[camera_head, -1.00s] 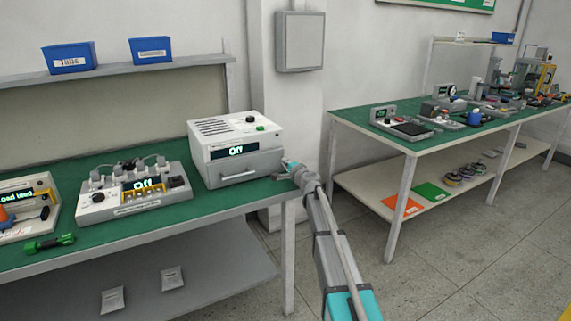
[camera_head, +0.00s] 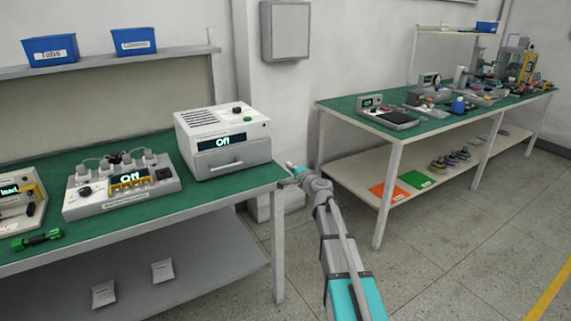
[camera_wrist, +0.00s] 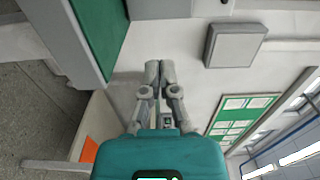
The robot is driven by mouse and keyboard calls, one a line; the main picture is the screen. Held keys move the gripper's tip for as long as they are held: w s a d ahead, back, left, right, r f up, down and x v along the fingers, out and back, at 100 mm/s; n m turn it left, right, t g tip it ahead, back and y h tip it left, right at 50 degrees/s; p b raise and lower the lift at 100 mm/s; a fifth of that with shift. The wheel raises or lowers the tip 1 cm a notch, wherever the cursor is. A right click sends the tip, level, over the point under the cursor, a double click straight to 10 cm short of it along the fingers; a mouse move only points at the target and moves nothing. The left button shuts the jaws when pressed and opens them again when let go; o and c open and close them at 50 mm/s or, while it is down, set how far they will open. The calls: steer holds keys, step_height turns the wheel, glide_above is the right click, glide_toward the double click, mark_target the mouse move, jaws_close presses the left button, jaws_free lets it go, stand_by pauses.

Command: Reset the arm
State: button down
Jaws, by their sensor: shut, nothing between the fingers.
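My arm reaches up from the bottom of the head view, and my gripper (camera_head: 290,170) is at its far end, beside the right front corner of the near green bench (camera_head: 150,222). In the wrist view my gripper (camera_wrist: 154,66) shows with its two fingers together and nothing between them. Behind the fingers there is only the white wall and post. In the head view a white oven-like box (camera_head: 224,140) with an "Off" display stands on the bench, left of my gripper and apart from it.
On the near bench are a grey device with sockets (camera_head: 122,186) and a green tool (camera_head: 37,239). A second green bench (camera_head: 352,116) with several devices stands at the right. A grey wall box (camera_wrist: 234,45) hangs on the wall. The floor (camera_head: 430,275) right of my arm is clear.

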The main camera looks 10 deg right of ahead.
steer(key=shift+s+d, duration=0.1)
steer(key=shift+s, duration=0.25)
steer(key=s+a+f+n+g+y, duration=0.1)
steer(key=s+a+f+n+g, duration=0.45)
steer(key=s, duration=0.35)
steer(key=s+a+f+n+g+y, duration=0.1)
steer(key=s+a+f+n+g, duration=0.45)
steer(key=s, duration=0.25)
steer(key=s+d+f+n+g+h, duration=0.2)
steer(key=s+f+g+h, duration=0.15)
steer(key=s, duration=0.55)
steer(key=s+d+f+n+g+h, duration=0.1)
steer(key=s+d+f+g+h, duration=0.25)
steer(key=s, duration=0.65)
step_height(320, 180, up, 24)
steer(key=p, duration=2.4)
steer(key=shift+a+f+t+h, duration=0.15)
steer(key=shift+a+t+h, duration=0.15)
steer(key=shift+t, duration=0.1)
